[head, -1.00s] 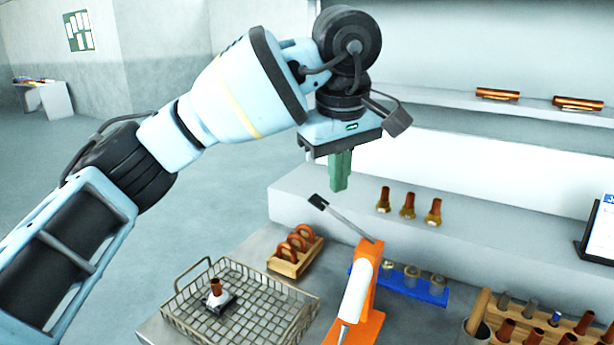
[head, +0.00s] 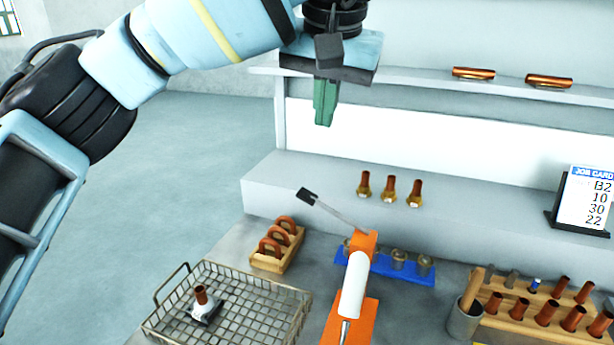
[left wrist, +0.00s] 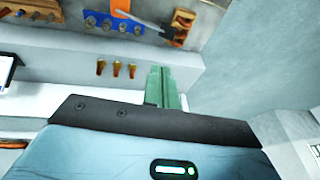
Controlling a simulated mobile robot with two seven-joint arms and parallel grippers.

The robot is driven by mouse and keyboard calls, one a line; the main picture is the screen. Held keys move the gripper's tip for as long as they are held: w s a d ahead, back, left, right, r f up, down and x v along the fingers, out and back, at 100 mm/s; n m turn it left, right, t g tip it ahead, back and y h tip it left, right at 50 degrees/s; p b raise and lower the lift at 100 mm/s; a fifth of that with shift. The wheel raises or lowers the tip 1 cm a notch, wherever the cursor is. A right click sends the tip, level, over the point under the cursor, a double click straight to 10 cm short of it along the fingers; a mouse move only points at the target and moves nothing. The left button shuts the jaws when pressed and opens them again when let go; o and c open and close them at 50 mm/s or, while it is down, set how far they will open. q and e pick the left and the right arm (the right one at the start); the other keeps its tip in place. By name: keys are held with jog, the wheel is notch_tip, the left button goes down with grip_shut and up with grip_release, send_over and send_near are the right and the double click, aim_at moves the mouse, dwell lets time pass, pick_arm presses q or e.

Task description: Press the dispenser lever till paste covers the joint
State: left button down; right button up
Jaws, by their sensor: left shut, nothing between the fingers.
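The orange dispenser (head: 362,244) stands on the grey bench with a white tube (head: 353,285) on its front. Its lever, a grey bar with a black pad (head: 307,196), slopes up to the left; it also shows in the left wrist view (left wrist: 140,20). A copper joint in a pale fitting (head: 202,299) stands in the wire basket (head: 288,291), left of the dispenser. I cannot tell whether paste is on it. My left gripper (head: 324,122) has green fingers, shut and empty, above the lever pad and apart from it. It also shows in the left wrist view (left wrist: 165,70). My right gripper is out of view.
A wooden rack with copper rings (head: 277,252) stands behind the basket. A blue holder (head: 392,268) with metal pieces is behind the dispenser. Copper fittings (head: 389,190) stand on the ledge. A wooden rack of tubes (head: 530,320) and a job card (head: 584,197) are at right.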

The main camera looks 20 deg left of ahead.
pick_arm(q)
send_over(309, 193)
jog(key=s+d, duration=0.1)
notch_tip(309, 193, down, 12)
jog(key=shift+s+d+r, duration=0.1)
jog(key=shift+s+r, duration=0.05)
jog(key=shift+r, duration=0.1)
jog(key=shift+a+f, duration=0.35)
jog(key=shift+f, duration=0.45)
